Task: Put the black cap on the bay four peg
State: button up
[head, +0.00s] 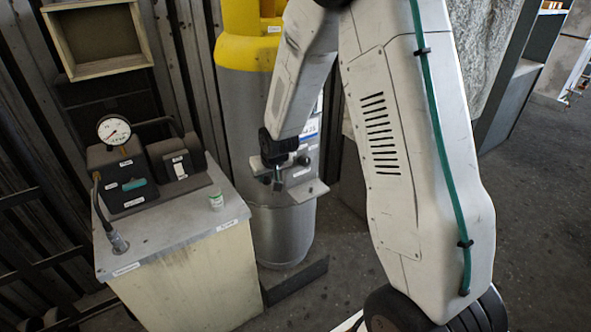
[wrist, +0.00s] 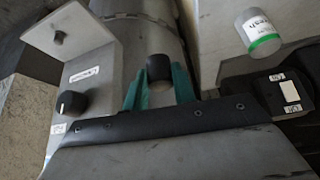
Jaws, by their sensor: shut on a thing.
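My gripper (wrist: 158,92) has green fingertips and is shut on a black cap (wrist: 159,67), held between the tips. In the head view my gripper (head: 278,172) is beside the grey cylinder, close to a pale bracket (head: 308,191). The bracket (wrist: 92,72) also shows in the wrist view, left of the fingers. The bracket's labels are too small to read, so I cannot tell which position is bay four.
A grey cylinder (head: 243,130) with a yellow top stands behind my gripper. A bench (head: 165,230) at the left holds a gauge (head: 114,130), black switch boxes (head: 125,183) and a small white-and-green container (head: 216,201). Open floor lies at the right.

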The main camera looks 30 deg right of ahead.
jog(key=s+d+m, duration=0.1)
jog(key=d, duration=0.4)
jog(key=s+d+m+h, duration=0.1)
jog(key=d, duration=0.3)
jog(key=d+m, duration=0.1)
jog(key=d, duration=0.4)
jog(key=shift+s+d+f+m+h, duration=0.3)
jog(key=shift+s, duration=0.1)
jog(key=shift+f, duration=0.15)
send_over(311, 193)
jog(key=shift+w+d+f, duration=0.1)
jog(key=shift+w+f, duration=0.1)
jog(key=shift+f, duration=0.85)
jog(key=shift+w+f, duration=0.15)
jog(key=shift+f, duration=0.9)
jog(key=shift+r, duration=0.1)
jog(key=shift+s, duration=0.35)
jog(key=shift+f, duration=1.5)
jog(key=o, duration=1.1)
jog(key=shift+v, duration=3.9)
